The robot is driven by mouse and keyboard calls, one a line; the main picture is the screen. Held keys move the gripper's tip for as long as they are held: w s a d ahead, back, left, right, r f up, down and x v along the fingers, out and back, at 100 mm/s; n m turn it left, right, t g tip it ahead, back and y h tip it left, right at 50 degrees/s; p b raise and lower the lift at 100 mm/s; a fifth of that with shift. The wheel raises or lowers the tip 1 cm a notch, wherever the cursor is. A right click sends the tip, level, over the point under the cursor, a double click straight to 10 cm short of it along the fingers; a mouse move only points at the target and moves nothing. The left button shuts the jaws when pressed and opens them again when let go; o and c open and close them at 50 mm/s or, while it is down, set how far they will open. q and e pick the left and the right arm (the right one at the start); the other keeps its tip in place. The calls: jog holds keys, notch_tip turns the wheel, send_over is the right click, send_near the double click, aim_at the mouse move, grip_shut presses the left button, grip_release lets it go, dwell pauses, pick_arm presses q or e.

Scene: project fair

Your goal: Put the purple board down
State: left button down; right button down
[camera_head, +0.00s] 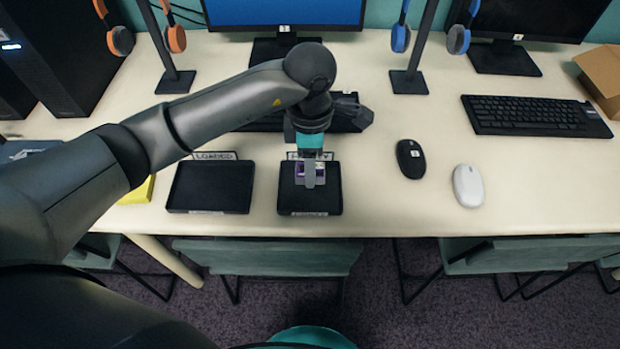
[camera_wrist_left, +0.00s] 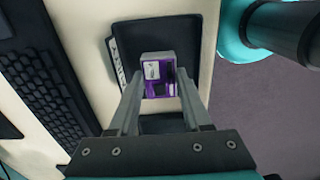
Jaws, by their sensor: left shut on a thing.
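The purple board (camera_wrist_left: 160,84) is a small purple piece with light and dark parts, held between the two fingertips of my left gripper (camera_wrist_left: 158,95) in the left wrist view. In the head view the left gripper (camera_head: 310,176) is shut on the purple board (camera_head: 327,172) over the right-hand black tray (camera_head: 310,209). Whether the board touches the tray floor I cannot tell. The fingers hide part of the board and of the tray's label. My right gripper is in neither view.
An empty black tray (camera_head: 209,188) labelled "LOADED" lies to the left. A yellow object (camera_head: 139,192) is beside it. A black mouse (camera_head: 410,158) and a white mouse (camera_head: 467,186) lie to the right. A keyboard (camera_head: 536,116) and headphone stands are farther back.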

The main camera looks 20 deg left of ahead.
pick_arm(q)
notch_tip(320, 180, down, 4)
jog(key=shift+r+b, duration=0.25)
jog(key=shift+b, duration=0.2)
jog(key=shift+f, duration=0.35)
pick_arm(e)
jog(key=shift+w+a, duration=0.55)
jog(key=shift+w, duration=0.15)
pick_arm(q)
jog(key=shift+f, duration=0.1)
jog(key=shift+c, duration=1.7)
grip_release()
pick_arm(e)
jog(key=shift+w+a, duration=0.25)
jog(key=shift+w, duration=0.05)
